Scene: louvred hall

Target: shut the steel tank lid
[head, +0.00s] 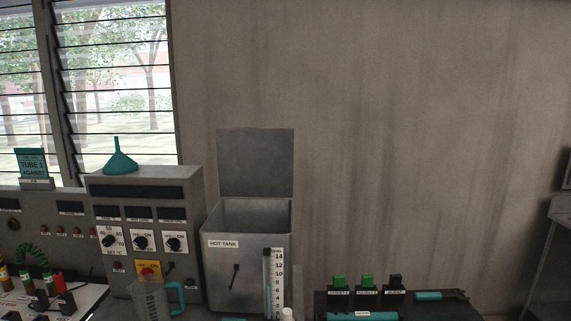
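The steel tank (218,275), a grey box labelled "HOT TANK", stands in the middle of the head view against the wall. Its lid (255,162) is a flat grey panel standing upright at the tank's back edge, so the tank is open at the top. The inside of the tank shows as a dark hollow; its bottom is hidden. A dark handle-like part is on the tank's front. Neither of my grippers shows in the head view.
A control panel (145,212) with knobs stands left of the tank, with a teal funnel (120,160) on top. A clear jug with a teal handle (175,292) and a level gauge (278,280) are in front. Coloured clips (367,281) stand at right. The wall above is clear.

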